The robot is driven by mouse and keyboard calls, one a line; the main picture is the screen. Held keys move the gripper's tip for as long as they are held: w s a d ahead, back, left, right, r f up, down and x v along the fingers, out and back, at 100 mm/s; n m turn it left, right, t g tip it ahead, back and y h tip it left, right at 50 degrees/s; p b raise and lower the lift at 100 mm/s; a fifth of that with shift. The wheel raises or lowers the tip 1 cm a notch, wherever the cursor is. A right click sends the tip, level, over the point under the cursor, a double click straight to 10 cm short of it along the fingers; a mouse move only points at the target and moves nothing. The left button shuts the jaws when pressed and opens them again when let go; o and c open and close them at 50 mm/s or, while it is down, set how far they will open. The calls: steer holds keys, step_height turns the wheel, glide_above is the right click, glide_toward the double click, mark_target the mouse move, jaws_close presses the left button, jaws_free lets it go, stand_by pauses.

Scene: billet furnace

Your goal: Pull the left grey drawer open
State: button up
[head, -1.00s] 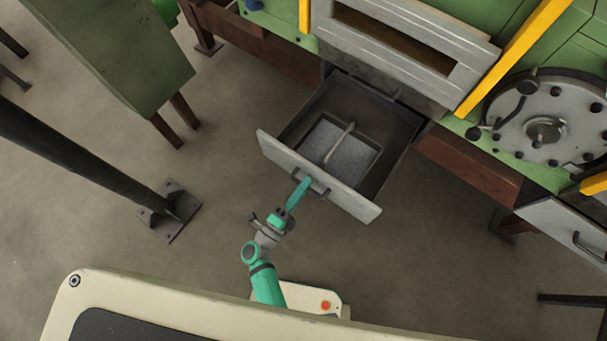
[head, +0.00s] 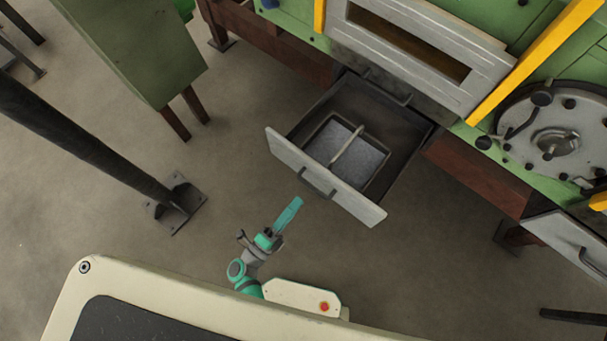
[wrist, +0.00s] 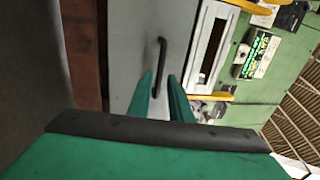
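The left grey drawer (head: 355,204) stands open below the furnace front, pulled well out, with its inside showing in the head view. Its dark bar handle (head: 318,184) is on the front panel. In the wrist view, the grey front (wrist: 128,45) and the handle (wrist: 161,62) show beyond my fingers. My gripper (head: 297,201) has teal fingers pointing at the handle, a short way in front of the panel. In the wrist view, my gripper (wrist: 161,78) shows a gap between its fingers, so it is open, and nothing is held.
A tray with a light grey bottom (head: 362,160) and a bar across it lies inside the drawer. Another grey drawer front (head: 568,240) is at the right. A black post (head: 95,135) and a green cabinet (head: 135,50) stand at the left. Floor between them is clear.

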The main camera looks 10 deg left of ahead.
steer(key=shift+v, duration=1.4)
steer(key=s+d+r+n+g+y, duration=0.1)
steer(key=s+d+r+n+y, duration=0.3)
steer(key=r+n, duration=0.5)
steer(key=s+d+r+n+g+y, duration=0.2)
steer(key=s+d+r+n+y, duration=0.2)
steer(key=r+n, duration=0.5)
steer(key=s+d+n, duration=0.1)
steer(key=d+n, duration=0.1)
steer(key=n, duration=0.3)
steer(key=shift+s+y, duration=0.15)
steer(key=shift+y, duration=0.15)
